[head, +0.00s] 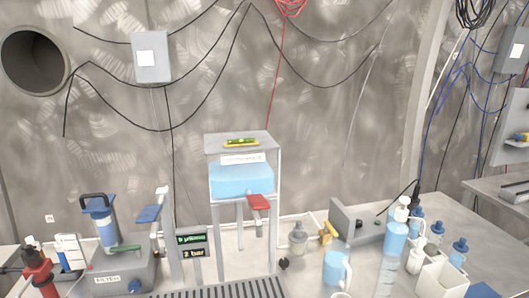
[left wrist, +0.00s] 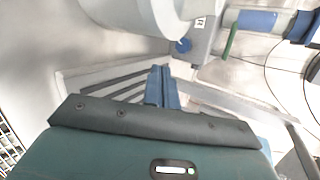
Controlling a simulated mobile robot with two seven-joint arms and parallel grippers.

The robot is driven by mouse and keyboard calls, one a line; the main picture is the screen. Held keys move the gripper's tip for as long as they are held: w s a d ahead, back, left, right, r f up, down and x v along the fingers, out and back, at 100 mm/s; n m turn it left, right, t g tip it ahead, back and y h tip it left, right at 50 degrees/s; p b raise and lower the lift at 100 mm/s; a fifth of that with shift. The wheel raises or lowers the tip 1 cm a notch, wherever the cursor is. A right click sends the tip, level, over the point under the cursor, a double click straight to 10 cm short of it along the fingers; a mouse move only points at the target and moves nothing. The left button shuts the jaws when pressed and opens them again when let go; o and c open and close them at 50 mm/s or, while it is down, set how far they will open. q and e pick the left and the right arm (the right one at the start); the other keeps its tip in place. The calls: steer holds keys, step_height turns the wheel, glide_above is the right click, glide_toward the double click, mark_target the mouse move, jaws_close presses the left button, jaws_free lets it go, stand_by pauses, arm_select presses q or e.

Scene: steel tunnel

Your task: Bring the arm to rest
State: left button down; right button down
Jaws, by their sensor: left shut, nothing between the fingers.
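My left gripper (left wrist: 161,82) shows in the left wrist view, beyond its dark green body and black edge. Its blue fingers are together, with nothing between them. They point toward a slatted grate and a pale surface. The head view shows neither of my arms, and my right gripper is in no view.
The bench holds a blue-topped filter unit (head: 104,228), a clear tank of blue liquid (head: 241,180), a digital display (head: 191,245), a blue jug (head: 337,267) and several bottles. A slatted grate (head: 222,291) lies at the front. A grey box (head: 151,57) hangs on the wall.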

arm_select(q)
steer(key=s+d+f+n+g+h, duration=0.1)
steer(key=s+d+n+g+h, duration=0.2)
steer(key=s, duration=0.5)
steer(key=s+d+n+g, duration=0.1)
steer(key=s+d+n, duration=0.2)
steer(key=s+n, duration=0.35)
steer(key=s+d+f+n+g+h, duration=0.15)
steer(key=s+d+n, duration=0.25)
steer(key=s, duration=0.5)
steer(key=w+d+f+t+h, duration=0.3)
steer(key=w+d+f+t, duration=0.2)
steer(key=w+f, duration=0.1)
steer(key=shift+d+f+m+t, duration=0.25)
steer(key=shift+f+m+t, duration=0.15)
steer(key=shift+f, duration=0.5)
